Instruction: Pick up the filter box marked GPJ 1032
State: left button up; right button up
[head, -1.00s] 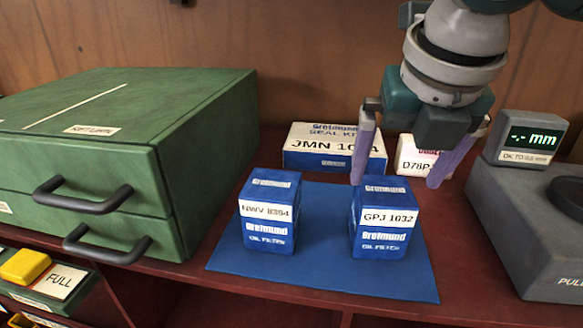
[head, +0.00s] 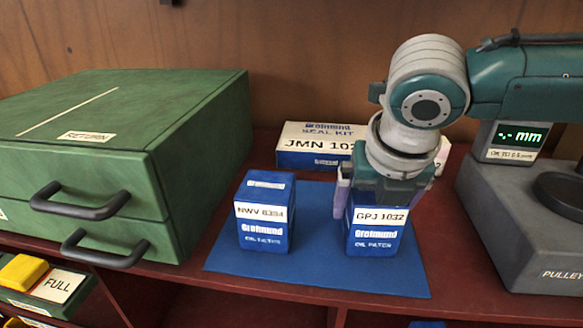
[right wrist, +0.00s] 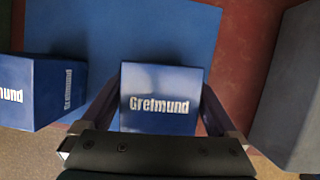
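The filter box marked GPJ 1032 (head: 376,238) is blue with a white label and stands upright on the right part of a blue mat (head: 310,277). My right gripper (head: 383,208) is lowered over it from above, with a finger on each side of its upper part. In the right wrist view the box top (right wrist: 161,97) lies between the two fingers (right wrist: 160,105); small gaps seem to show beside it, so the gripper looks open around the box. The similar box marked NWV 8394 (head: 264,222) stands apart to the left. My left gripper is not in view.
A green drawer cabinet (head: 100,180) with black handles stands at the left. A JMN seal kit box (head: 305,150) lies behind the mat. A grey device with a mm display (head: 520,215) stands close on the right. The shelf's front edge is just before the mat.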

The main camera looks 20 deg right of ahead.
jog(key=shift+r, duration=0.1)
jog(key=c, duration=1.3)
jog(key=shift+c, duration=0.2)
